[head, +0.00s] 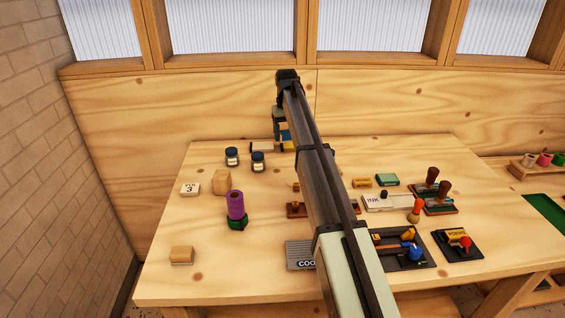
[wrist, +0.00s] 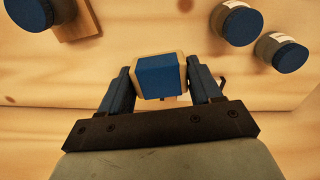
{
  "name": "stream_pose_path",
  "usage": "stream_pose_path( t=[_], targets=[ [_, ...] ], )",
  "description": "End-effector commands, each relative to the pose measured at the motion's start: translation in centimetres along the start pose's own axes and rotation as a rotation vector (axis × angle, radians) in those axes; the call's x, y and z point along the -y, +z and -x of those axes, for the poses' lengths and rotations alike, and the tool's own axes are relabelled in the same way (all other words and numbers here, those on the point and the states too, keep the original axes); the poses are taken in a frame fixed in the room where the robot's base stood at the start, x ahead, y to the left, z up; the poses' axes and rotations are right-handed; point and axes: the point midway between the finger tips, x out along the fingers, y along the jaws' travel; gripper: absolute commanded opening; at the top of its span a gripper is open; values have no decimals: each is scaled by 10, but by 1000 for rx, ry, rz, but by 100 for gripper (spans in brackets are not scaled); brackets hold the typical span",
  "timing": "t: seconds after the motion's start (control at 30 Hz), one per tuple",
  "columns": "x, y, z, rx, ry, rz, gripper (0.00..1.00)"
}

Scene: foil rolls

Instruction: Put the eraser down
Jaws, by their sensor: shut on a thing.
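My gripper (wrist: 160,82) is shut on the eraser (wrist: 160,76), a small tan block with a blue face. Its fingers press on the eraser's left and right sides. In the head view the eraser (head: 285,134) shows partly, at the far end of my arm near the table's back edge. The wooden table (head: 330,145) is below and around it. I cannot tell whether the eraser touches the table or hangs above it.
Two blue-capped bottles (head: 232,157) (head: 258,162) stand left of my gripper. A small pale wooden piece (head: 265,147) lies close by. A purple roll (head: 236,205) and wooden block (head: 221,182) are farther left. Stamps (head: 432,178) stand right. My arm hides the table's middle.

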Motion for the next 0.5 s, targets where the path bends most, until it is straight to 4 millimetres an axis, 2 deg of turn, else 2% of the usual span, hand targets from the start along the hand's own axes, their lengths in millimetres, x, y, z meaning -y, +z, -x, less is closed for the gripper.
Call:
stream_pose_path(
  t=[0.07, 0.13, 0.3, 0.5],
  targets=[
    [20, 2, 7, -6, 0, 22, 32],
    [38, 15, 11, -14, 1, 40, 32],
    [74, 71, 12, -28, 2, 72, 32],
    [83, 126, 7, -21, 1, -12, 32]
  ],
)
